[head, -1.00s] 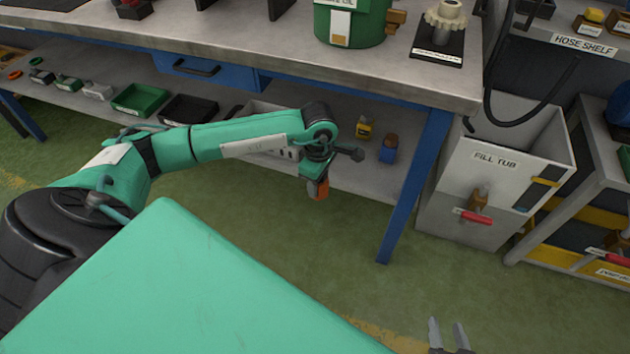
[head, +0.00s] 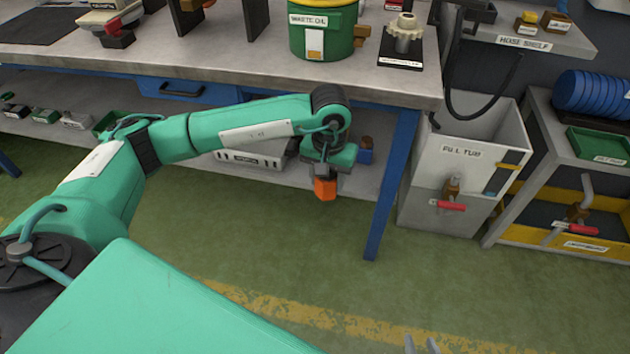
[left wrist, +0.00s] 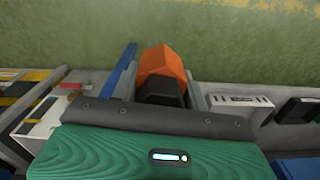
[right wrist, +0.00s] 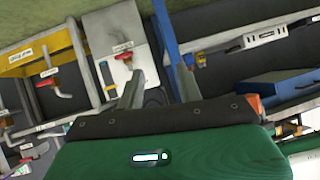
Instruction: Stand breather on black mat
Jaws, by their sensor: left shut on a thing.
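My left gripper (head: 327,174) hangs in front of the bench, over the floor, shut on an orange and dark faceted piece, which I take to be the breather (head: 325,189). In the left wrist view the breather (left wrist: 163,70) sits between the two fingers, its orange end pointing away from the palm. A flat black mat (head: 35,27) lies on the bench top at the far left. A smaller labelled black mat (head: 386,63) lies at the bench's right end under a beige toothed part. My right gripper (right wrist: 160,88) is open and empty; only its fingertips show at the head view's bottom edge.
A green waste oil drum (head: 325,35) stands on the bench. A blue bench leg (head: 392,185) is right of my left gripper. A fill tub (head: 462,165) with a red-handled tap stands further right, beside a rack (head: 545,150). The floor in front is clear.

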